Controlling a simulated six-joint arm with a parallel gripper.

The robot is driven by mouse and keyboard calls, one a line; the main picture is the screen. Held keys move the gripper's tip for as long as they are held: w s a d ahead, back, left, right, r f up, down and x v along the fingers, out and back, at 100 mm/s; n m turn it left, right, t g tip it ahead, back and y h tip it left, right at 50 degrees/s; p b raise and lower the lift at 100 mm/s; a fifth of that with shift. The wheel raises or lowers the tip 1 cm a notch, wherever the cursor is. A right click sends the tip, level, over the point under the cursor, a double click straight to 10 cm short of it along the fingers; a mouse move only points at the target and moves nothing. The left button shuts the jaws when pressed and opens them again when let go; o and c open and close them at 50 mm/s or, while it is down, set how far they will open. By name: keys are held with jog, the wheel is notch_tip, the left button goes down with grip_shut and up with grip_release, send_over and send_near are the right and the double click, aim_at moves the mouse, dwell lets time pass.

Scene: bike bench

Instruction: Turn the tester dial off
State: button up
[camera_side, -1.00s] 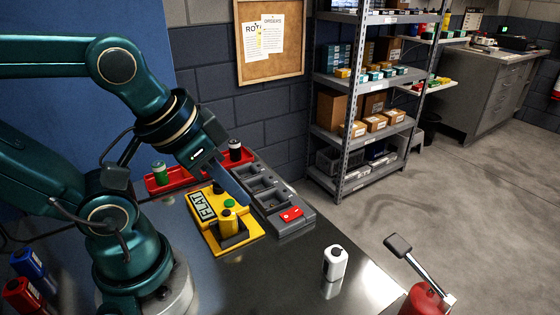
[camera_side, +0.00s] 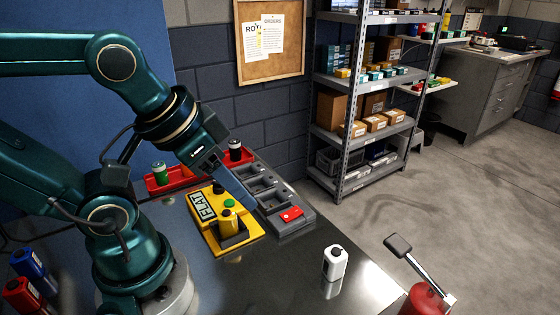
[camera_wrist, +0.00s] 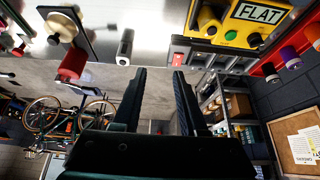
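The yellow tester (camera_side: 240,240) lies on the bench with a display reading FLAT (camera_side: 202,206). Its black dial (camera_side: 218,187) sits beside the display, near a green button (camera_side: 229,204); which way the dial points is too small to tell. A yellow battery (camera_side: 228,222) stands in the tester's cradle. In the wrist view the tester (camera_wrist: 226,14) is at the upper right, with the dial (camera_wrist: 252,41) at its edge. My gripper (camera_wrist: 160,72) is open and empty, its two fingers apart. In the side view its finger is above and right of the dial, apparently not touching it.
A red tray (camera_side: 160,183) behind holds a green battery (camera_side: 159,172) and a black one (camera_side: 234,150). A white battery (camera_side: 335,262) stands at the front right. The bench between is clear.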

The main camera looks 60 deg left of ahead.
jog(key=shift+o, duration=0.8)
jog(key=shift+n+g+y, duration=0.5)
jog(key=shift+n+g, duration=0.1)
jog(key=shift+n, duration=0.2)
jog(key=w+a, duration=0.1)
jog(key=w, duration=0.1)
jog(key=w+a+r, duration=0.1)
jog(key=a, duration=0.1)
jog(key=shift+w+a, duration=0.25)
jog(key=shift+w, duration=0.1)
jog(key=n+g, duration=0.5)
jog(key=n, duration=0.1)
send_over(218, 186)
jog(key=f, duration=0.5)
jog(key=w+f, duration=0.1)
jog(key=f, duration=0.2)
jog(key=shift+f, duration=0.3)
jog(key=shift+s+f+n, duration=0.25)
jog(key=shift+f+n, duration=0.05)
jog(key=shift+s+a+f, duration=0.1)
jog(key=shift+f, duration=1.1)
jog(key=shift+a+f, duration=0.1)
jog(key=shift+f, duration=1.1)
jog(key=shift+c, duration=0.3)
grip_shut()
